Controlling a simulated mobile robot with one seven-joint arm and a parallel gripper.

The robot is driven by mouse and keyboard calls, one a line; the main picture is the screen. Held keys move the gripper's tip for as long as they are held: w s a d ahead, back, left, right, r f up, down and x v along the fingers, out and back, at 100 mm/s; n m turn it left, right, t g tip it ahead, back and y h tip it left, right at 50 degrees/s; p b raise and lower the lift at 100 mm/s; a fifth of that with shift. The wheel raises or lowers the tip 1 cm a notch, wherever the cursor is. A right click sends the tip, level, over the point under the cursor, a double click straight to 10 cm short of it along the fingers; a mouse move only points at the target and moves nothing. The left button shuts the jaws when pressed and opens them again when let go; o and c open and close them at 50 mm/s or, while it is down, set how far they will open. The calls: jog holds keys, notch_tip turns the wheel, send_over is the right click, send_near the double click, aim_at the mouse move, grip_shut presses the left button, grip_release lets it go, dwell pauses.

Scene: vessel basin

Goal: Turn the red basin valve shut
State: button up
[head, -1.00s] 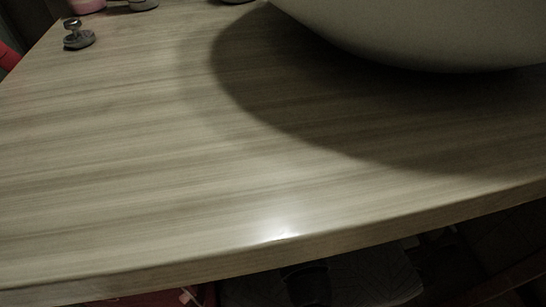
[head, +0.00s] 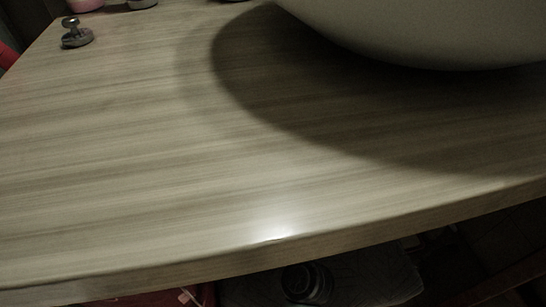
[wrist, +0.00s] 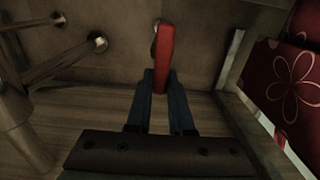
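The red basin valve (wrist: 165,48) shows in the wrist view as a red lever handle on a round mount on the brown wall panel. It points down toward the camera. My gripper (wrist: 161,84) has two dark blue fingers, one on each side of the handle's lower end. They look closed against it, with no clear gap on either side. The head view shows neither the valve nor my gripper. The white basin (head: 430,35) stands on the wooden counter at the upper right there.
In the wrist view, metal pipes (wrist: 65,65) stand at the left. A post (wrist: 232,60) and dark red flowered fabric (wrist: 290,85) are at the right. In the head view, the counter (head: 130,170) is mostly bare, with a small metal fitting (head: 76,38) at the far left.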

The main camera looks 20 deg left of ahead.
grip_shut()
jog(key=shift+d+m, duration=0.1)
jog(key=shift+m, duration=0.2)
jog(key=shift+w+d+f+m+p, duration=0.25)
jog(key=shift+d+f+m+p, duration=0.15)
jog(key=shift+m, duration=2.5)
jog(key=shift+w+d+f+m+p, duration=0.2)
jog(key=shift+d+f+m+p, duration=0.25)
jog(key=shift+m, duration=2.45)
jog(key=shift+w+d+f+m+p, duration=0.3)
jog(key=shift+f+m, duration=0.25)
jog(key=shift+m, duration=2.35)
jog(key=shift+a, duration=0.1)
jog(key=o, duration=0.7)
grip_release()
